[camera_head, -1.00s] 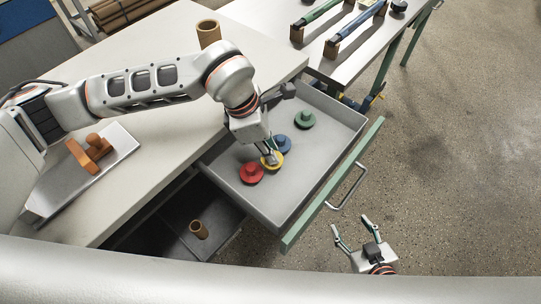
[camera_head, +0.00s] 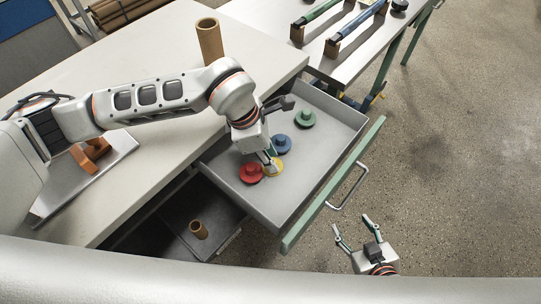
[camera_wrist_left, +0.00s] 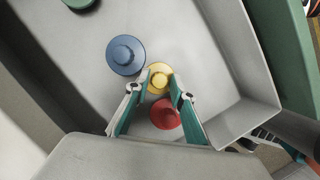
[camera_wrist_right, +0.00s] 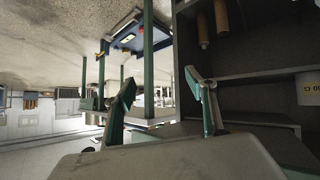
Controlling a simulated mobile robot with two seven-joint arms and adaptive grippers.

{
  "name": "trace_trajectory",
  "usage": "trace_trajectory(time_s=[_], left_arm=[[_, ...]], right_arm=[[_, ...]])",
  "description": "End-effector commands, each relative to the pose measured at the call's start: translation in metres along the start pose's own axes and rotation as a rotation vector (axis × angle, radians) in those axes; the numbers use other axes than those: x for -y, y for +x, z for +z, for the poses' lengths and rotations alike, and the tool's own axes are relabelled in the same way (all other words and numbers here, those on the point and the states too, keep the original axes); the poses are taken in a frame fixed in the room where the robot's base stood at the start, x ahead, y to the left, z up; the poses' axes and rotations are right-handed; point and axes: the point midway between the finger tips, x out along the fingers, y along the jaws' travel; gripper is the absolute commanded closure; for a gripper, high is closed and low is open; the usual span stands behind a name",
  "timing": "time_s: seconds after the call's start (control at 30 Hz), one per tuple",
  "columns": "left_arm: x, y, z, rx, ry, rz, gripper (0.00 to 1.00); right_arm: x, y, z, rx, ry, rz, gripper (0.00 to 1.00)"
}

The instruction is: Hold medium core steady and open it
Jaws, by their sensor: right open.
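A brown cardboard core (camera_head: 209,42) stands upright on the white table. A second, smaller-looking core (camera_head: 199,229) stands in the lower compartment; I cannot tell which is the medium one. My left gripper (camera_head: 273,163) is low over the grey drawer, shut on the knob of a yellow plug (camera_head: 277,169). The left wrist view shows the yellow plug (camera_wrist_left: 158,76) between the fingertips, close to a red plug (camera_wrist_left: 164,114). My right gripper (camera_head: 357,232) is open and empty, outside the drawer, above the floor. Its open fingers also show in the right wrist view (camera_wrist_right: 162,88).
The open drawer (camera_head: 340,118) also holds a blue plug (camera_head: 281,144) and a green plug (camera_head: 305,120). Its green front has a metal handle (camera_head: 349,187). An orange-handled thing (camera_head: 92,155) sits on a metal plate at the left. The floor at right is clear.

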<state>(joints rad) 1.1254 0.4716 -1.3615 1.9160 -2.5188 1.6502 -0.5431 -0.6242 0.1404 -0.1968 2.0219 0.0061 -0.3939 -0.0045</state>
Motion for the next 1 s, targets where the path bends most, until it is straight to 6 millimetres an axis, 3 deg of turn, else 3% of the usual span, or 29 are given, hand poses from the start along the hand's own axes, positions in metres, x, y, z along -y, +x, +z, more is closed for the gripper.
trace_trajectory(time_s=[0.17,0.6,0.8,1.0], left_arm=[[-0.002,-0.021,0.002,0.002,0.002,0.006,0.77],[-0.001,-0.104,0.001,0.001,0.001,0.005,0.77],[-0.001,-0.12,0.001,0.001,0.001,0.003,0.77],[0.0,-0.122,0.001,0.0,0.0,0.001,0.77]], right_arm=[[0.0,-0.002,-0.001,0.002,0.001,-0.001,0.44],[0.005,-0.008,-0.003,0.004,0.012,-0.011,0.44],[0.005,-0.008,-0.004,0.003,0.013,-0.011,0.44],[0.004,-0.007,-0.006,0.0,0.012,-0.01,0.44]])
